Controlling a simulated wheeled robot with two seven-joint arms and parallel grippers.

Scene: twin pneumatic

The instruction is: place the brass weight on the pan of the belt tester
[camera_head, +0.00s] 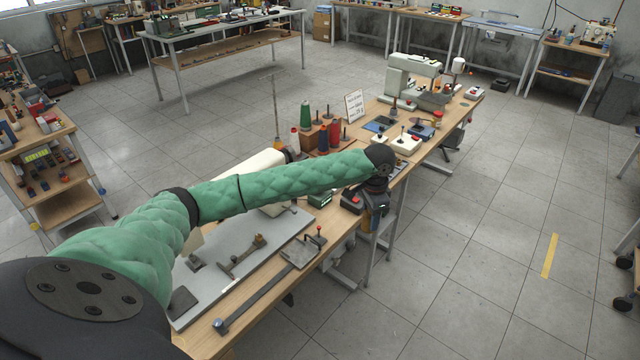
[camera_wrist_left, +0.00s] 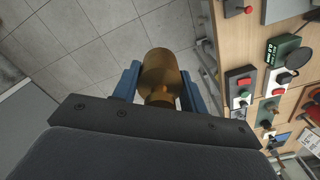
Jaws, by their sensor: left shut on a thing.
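The brass weight (camera_wrist_left: 160,75) is a rounded brass cylinder with a narrower neck, held between the blue fingers of my left gripper (camera_wrist_left: 158,88) in the left wrist view. In the head view my left gripper (camera_head: 369,218) points down just off the bench's right edge, with a little of the brass showing. The weight is over floor, apart from the bench. A green box with a lit display (camera_wrist_left: 283,50) carries a dark round disc (camera_wrist_left: 299,59); I cannot tell whether this is the belt tester and its pan. My right gripper is not in view.
The wooden bench (camera_head: 345,222) runs diagonally. It holds a grey plate (camera_head: 225,268) with fittings, a long metal bar (camera_head: 252,301), thread cones (camera_head: 305,117), a placard (camera_head: 354,106) and a sewing machine (camera_head: 405,80).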

